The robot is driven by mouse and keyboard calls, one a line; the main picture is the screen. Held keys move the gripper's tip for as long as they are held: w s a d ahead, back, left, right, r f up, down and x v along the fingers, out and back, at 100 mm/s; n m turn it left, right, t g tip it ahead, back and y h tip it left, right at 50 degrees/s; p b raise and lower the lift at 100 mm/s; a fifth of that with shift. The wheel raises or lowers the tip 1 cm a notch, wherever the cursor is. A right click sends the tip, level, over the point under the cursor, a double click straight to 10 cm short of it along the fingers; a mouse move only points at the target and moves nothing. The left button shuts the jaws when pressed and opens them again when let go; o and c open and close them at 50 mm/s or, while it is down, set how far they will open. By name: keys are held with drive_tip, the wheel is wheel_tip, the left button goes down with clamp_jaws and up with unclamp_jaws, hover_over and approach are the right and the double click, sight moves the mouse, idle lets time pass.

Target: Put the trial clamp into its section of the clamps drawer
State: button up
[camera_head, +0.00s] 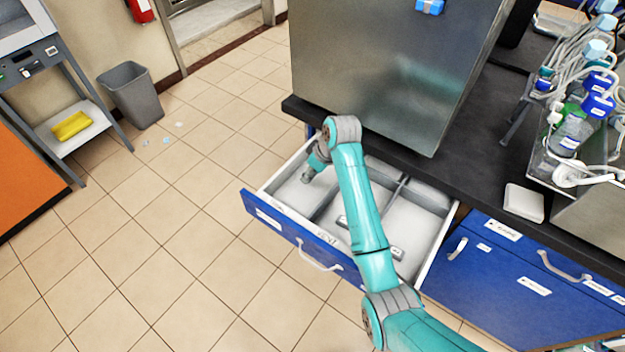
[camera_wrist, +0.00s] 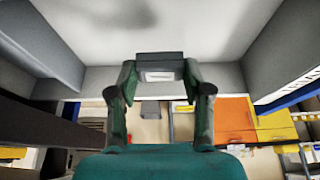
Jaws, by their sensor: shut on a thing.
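My gripper (camera_wrist: 160,82) is shut on a dark grey block with a pale label, which I take to be the trial clamp (camera_wrist: 160,66). In the wrist view the clamp sits between both fingertips, against the pale drawer floor; I cannot tell if it touches. In the head view my gripper (camera_head: 311,170) reaches down into the left section of the open clamps drawer (camera_head: 293,237), and the clamp is hard to make out there. The drawer has a blue front, white inside and grey dividers. Small grey pieces (camera_head: 397,254) lie in other sections; my arm hides part of the drawer.
A large steel cabinet (camera_head: 390,70) stands on the dark worktop (camera_head: 470,150) behind the drawer. Blue closed drawers (camera_head: 520,285) are at right, with a white pad (camera_head: 524,203) above them. Tubing and bottles (camera_head: 575,130) crowd the right. Tiled floor at left is mostly free.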

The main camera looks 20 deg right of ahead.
sight(313, 178)
drive_tip(key=shift+f, duration=2.35)
drive_tip(key=o, duration=0.8)
drive_tip(key=shift+f, duration=0.1)
drive_tip(key=v, duration=1.2)
